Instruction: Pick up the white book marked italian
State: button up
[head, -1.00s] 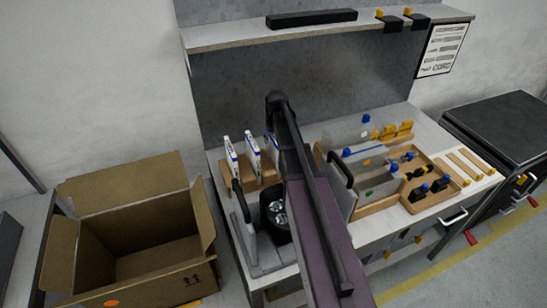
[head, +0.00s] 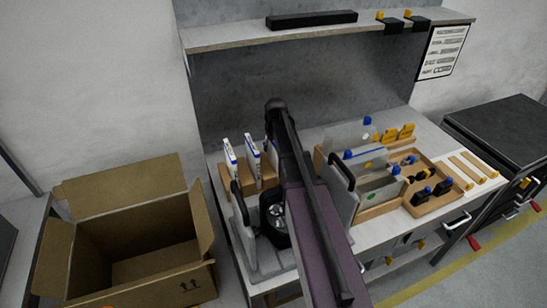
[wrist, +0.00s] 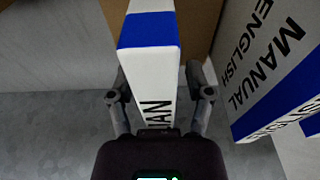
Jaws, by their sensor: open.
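A white book with a blue band (wrist: 150,75) stands on end in the middle of the wrist view. Only the letters "IAN" show on its spine; the rest of the word is out of sight. My gripper (wrist: 158,88) is open, with one finger on each side of this book. I cannot tell whether the fingers touch it. A white and blue book marked "ENGLISH MANUAL" (wrist: 268,55) stands to the right, close to the right finger. In the head view, white books (head: 230,158) (head: 253,156) stand in a wooden rack (head: 240,183); my arm hides my gripper there.
An open cardboard box (head: 138,245) stands left of the bench. A shelf (head: 230,38) hangs above.

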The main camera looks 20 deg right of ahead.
jog(key=shift+f, duration=0.25)
dwell(0.5)
grip_shut()
